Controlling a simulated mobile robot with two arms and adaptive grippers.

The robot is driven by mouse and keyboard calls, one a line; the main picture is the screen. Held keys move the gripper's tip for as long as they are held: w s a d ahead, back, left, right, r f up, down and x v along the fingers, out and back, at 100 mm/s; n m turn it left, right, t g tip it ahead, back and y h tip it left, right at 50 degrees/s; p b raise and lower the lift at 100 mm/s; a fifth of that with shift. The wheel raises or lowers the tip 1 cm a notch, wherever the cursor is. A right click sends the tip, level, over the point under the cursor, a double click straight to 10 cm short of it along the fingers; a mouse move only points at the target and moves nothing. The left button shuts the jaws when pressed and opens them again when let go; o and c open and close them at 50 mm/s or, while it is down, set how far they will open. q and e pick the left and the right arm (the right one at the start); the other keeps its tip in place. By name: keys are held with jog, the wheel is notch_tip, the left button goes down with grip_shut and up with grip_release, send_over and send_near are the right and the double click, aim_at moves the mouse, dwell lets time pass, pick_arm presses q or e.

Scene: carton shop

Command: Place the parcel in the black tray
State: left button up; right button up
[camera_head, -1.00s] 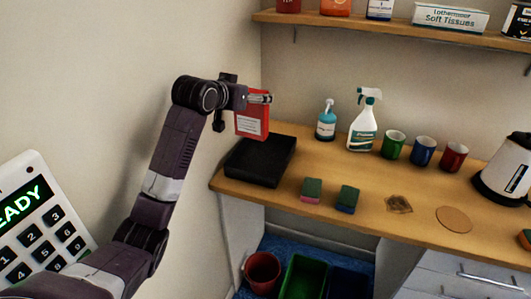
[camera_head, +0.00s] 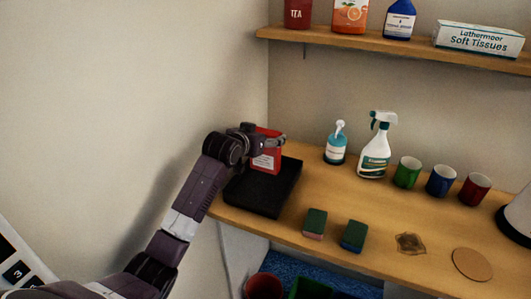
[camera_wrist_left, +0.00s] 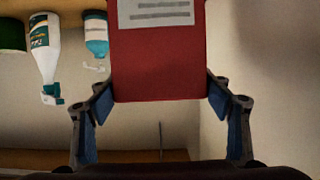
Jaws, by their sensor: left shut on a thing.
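The parcel (camera_head: 267,160) is a red box with a white label, upright at the back of the black tray (camera_head: 262,199). The tray sits at the left end of the wooden counter. My left gripper (camera_head: 272,139) is shut on the parcel near its top. I cannot tell whether the parcel's lower edge touches the tray floor. In the left wrist view the red parcel (camera_wrist_left: 160,62) is between the two blue-padded fingers. My right gripper is not in view.
Two sponges (camera_head: 315,223) (camera_head: 353,236) lie right of the tray. A soap dispenser (camera_head: 335,147), a spray bottle (camera_head: 376,150) and coloured mugs (camera_head: 441,180) stand farther along the counter. A shelf (camera_head: 400,47) with goods hangs above. A wall rises close on the left.

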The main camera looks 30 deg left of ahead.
aim_at(265, 154)
pick_arm(q)
notch_tip(265, 154, down, 6)
jog(key=shift+f+p, duration=0.25)
jog(key=shift+p, duration=0.25)
jog(key=shift+f, duration=0.45)
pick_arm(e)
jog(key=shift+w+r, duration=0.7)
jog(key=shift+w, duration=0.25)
pick_arm(q)
jog(key=o, duration=1.7)
jog(key=shift+f, duration=0.1)
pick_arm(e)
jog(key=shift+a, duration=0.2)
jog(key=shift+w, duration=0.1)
pick_arm(q)
jog(key=b+v, duration=0.1)
jog(key=v, duration=1.1)
jog(key=shift+b, duration=0.4)
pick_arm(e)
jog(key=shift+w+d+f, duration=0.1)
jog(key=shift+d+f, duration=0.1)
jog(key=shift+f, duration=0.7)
